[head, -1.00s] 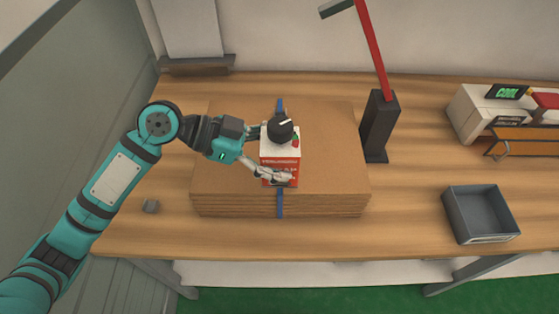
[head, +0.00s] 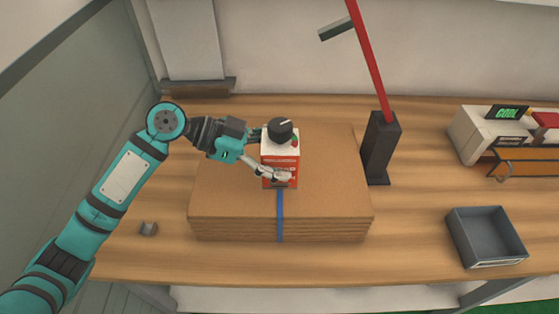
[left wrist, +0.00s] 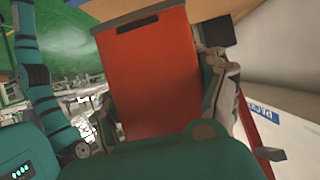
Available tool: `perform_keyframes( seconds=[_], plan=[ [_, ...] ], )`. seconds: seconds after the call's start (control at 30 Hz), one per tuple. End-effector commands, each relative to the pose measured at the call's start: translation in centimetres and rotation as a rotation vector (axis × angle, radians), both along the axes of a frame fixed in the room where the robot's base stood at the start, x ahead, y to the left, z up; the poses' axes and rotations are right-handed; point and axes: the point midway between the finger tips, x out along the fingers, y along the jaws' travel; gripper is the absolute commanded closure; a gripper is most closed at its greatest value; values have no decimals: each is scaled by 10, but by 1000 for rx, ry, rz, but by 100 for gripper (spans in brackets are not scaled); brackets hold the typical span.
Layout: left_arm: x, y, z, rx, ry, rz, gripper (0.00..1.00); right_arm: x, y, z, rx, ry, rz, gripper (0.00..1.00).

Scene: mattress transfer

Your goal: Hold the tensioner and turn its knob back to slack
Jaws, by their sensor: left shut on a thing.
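The tensioner is a red and white box (head: 281,160) with a black knob (head: 280,130) on top that carries a white pointer line. It sits on a stack of brown cardboard sheets (head: 330,190), over a blue strap (head: 280,218) that runs down the stack's front. My left gripper (head: 268,156) comes in from the left and is shut on the box's body below the knob. In the left wrist view the box's red side (left wrist: 157,80) fills the middle between the two fingers. My right gripper is not in view.
A black post (head: 380,148) with a red lever (head: 368,55) stands right of the stack. A grey open bin (head: 485,237) is at the front right. A machine with a green "COOL" display (head: 506,113) is at the far right.

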Motion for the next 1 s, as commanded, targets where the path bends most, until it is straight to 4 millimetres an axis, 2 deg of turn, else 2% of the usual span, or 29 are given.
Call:
perform_keyframes(
  seconds=[0.37, 1.0],
  plan=[
    [0, 0, 2, -5, -3, 0, 87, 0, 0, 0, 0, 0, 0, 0],
    [0, 0, -15, -4, -3, 0, 87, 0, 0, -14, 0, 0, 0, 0]
  ],
)
